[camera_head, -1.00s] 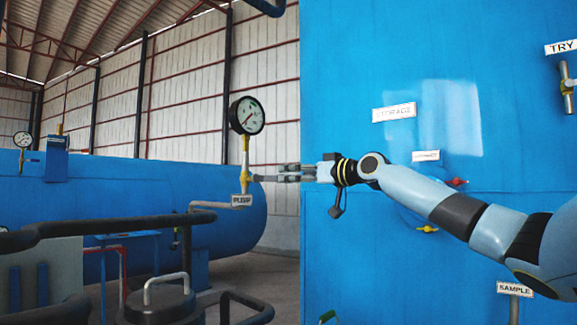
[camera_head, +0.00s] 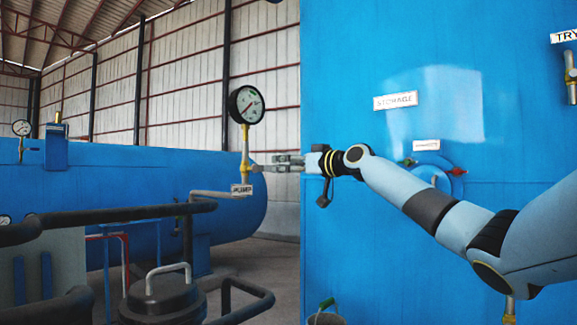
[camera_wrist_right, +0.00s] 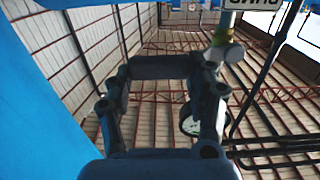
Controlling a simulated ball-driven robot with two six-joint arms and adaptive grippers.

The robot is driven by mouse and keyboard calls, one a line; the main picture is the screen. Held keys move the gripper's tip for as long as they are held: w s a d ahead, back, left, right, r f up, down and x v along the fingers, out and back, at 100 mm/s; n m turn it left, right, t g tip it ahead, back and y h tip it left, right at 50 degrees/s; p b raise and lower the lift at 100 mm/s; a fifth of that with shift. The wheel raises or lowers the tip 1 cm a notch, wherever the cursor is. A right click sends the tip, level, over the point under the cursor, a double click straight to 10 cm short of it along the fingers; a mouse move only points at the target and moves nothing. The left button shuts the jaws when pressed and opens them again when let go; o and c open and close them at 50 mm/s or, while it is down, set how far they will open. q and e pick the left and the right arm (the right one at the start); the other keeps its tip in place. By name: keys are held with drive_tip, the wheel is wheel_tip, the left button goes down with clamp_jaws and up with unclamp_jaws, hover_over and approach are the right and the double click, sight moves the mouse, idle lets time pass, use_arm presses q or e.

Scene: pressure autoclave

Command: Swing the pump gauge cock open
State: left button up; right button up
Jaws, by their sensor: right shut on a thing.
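The pump gauge (camera_head: 246,104), round with a white dial, stands on a yellow stem. The gauge cock (camera_head: 245,165) is on that stem, just above the PUMP label (camera_head: 242,190). My right gripper (camera_head: 265,166) reaches in from the right, its fingertips at the cock and shut on its handle. The handle itself is mostly hidden by the fingers. In the right wrist view the fingers (camera_wrist_right: 160,70) are close beside the brass cock body (camera_wrist_right: 222,53), with the upside-down PUMP label (camera_wrist_right: 252,6) above and the gauge (camera_wrist_right: 189,119) partly behind a finger. My left gripper is not in view.
A large blue tank wall (camera_head: 340,200) with a STORAGE label (camera_head: 396,100) stands behind my right arm. A blue horizontal vessel (camera_head: 110,200) lies at the left. Dark pipes (camera_head: 130,215) and a lidded pot (camera_head: 165,300) fill the lower left.

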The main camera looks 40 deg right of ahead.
clamp_jaws()
drive_tip(key=shift+r, duration=0.1)
drive_tip(key=a+r+n+p, duration=0.1)
drive_tip(key=a+r+n, duration=0.6)
drive_tip(key=n, duration=1.1)
drive_tip(key=shift+s+a+p, duration=0.3)
drive_tip(key=shift+s+a, duration=0.1)
drive_tip(key=shift+a, duration=0.9)
